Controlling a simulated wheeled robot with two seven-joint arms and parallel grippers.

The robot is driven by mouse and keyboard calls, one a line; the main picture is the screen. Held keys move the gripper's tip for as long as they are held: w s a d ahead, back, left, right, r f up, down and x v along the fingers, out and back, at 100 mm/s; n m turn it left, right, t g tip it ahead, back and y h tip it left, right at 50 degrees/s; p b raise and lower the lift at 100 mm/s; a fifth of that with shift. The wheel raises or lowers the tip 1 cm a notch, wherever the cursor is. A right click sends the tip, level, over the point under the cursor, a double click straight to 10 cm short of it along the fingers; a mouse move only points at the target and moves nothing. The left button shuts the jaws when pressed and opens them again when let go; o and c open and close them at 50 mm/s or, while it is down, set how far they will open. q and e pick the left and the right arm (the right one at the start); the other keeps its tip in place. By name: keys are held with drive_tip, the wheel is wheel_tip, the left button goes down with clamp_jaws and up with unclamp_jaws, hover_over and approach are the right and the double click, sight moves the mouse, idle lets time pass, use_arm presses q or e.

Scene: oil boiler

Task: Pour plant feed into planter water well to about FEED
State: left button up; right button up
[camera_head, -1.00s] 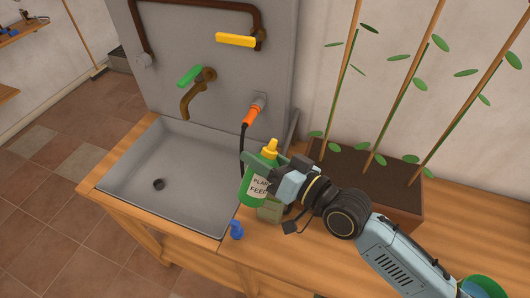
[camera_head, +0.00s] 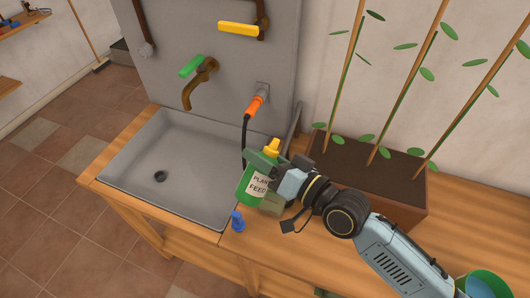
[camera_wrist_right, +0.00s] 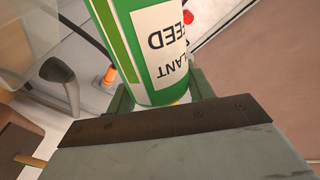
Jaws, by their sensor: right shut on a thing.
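The green plant feed bottle (camera_head: 254,188) has a white label and a yellow cap (camera_head: 272,146). My right gripper (camera_head: 268,180) is shut around it, over the bench near the sink's right edge. The bottle looks near upright with a slight lean; its base is partly hidden, so I cannot tell whether it touches the bench. The bottle (camera_wrist_right: 150,50) also fills the upper middle of the right wrist view. The brown planter (camera_head: 405,207) with dark soil and several staked plants stands behind and right of the gripper. Its water well cannot be made out. My left gripper is not in view.
A grey sink (camera_head: 190,180) lies left of the bottle, with a green-handled tap (camera_head: 200,72) above. An orange hose connector (camera_head: 255,107) is on the back panel. A small blue object (camera_head: 237,221) stands at the bench's front. A green container (camera_head: 486,283) is at the lower right.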

drive_tip(key=shift+s+a+f+m+b, duration=0.15)
drive_tip(key=shift+f+m+b, duration=0.3)
drive_tip(key=shift+f, duration=0.3)
drive_tip(key=shift+s+a+f+m, duration=0.15)
drive_tip(key=shift+f+m, duration=0.1)
drive_tip(key=shift+m, duration=0.4)
drive_tip(key=shift+s+f+m, duration=0.1)
drive_tip(key=shift+f+m, duration=0.15)
drive_tip(key=shift+m, duration=0.35)
drive_tip(key=shift+s+a+f+m, duration=0.1)
drive_tip(key=shift+f+m, duration=0.1)
drive_tip(key=shift+m, duration=0.4)
drive_tip(key=shift+s+a+f+m, duration=0.1)
drive_tip(key=shift+f+m, duration=0.05)
drive_tip(key=shift+m, duration=0.45)
